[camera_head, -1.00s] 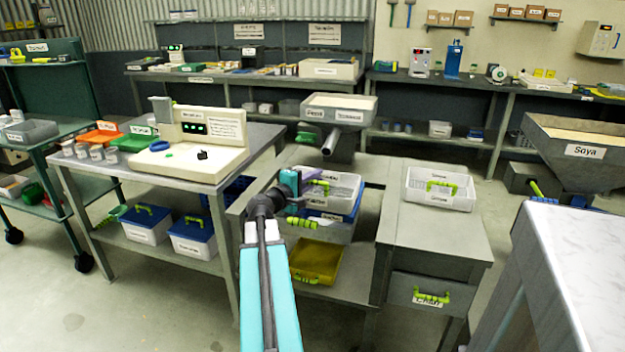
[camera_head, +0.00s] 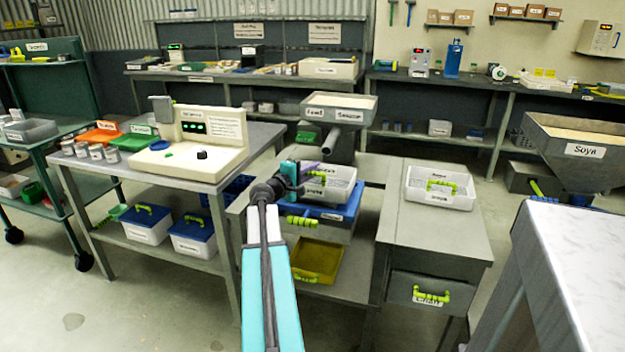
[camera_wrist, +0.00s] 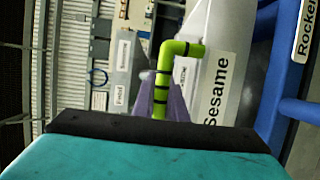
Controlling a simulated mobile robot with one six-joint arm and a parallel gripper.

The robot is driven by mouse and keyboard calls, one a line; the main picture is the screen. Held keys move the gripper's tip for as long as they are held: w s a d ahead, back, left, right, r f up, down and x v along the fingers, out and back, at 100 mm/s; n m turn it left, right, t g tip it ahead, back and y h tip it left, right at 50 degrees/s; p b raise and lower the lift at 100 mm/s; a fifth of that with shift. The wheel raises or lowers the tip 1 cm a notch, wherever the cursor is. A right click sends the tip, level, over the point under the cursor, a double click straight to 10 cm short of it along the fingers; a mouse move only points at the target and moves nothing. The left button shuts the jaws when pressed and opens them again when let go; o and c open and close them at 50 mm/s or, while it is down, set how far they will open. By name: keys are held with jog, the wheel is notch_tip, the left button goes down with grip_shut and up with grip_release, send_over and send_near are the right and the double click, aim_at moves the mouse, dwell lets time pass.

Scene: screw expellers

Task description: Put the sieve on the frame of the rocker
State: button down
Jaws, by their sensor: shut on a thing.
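The sieve (camera_head: 343,178) is a white tray with a green handle, above the blue frame of the rocker (camera_head: 347,212). My gripper (camera_head: 310,168) is at the sieve's left end. In the wrist view, my purple fingers (camera_wrist: 160,104) are shut on the green handle (camera_wrist: 180,48). The sieve's white wall (camera_wrist: 239,48) bears a "Sesame" label. The blue frame, with a "Rocker" label, lies beside the sieve in the wrist view (camera_wrist: 284,70). I cannot tell whether the sieve touches the frame.
A second white tray with a green handle stands on the grey bench (camera_head: 440,232) at right. A yellow tray (camera_head: 318,262) lies below the rocker. The feed hopper (camera_head: 340,107) with its spout is behind. A table with a control panel (camera_head: 205,135) stands at left.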

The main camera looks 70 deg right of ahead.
jog(key=shift+f, duration=1.75)
jog(key=c, duration=1.8)
grip_release()
jog(key=shift+o, duration=0.2)
jog(key=shift+a, duration=0.15)
jog(key=v, duration=1.1)
jog(key=shift+w+a, duration=0.2)
jog(key=shift+a, duration=0.2)
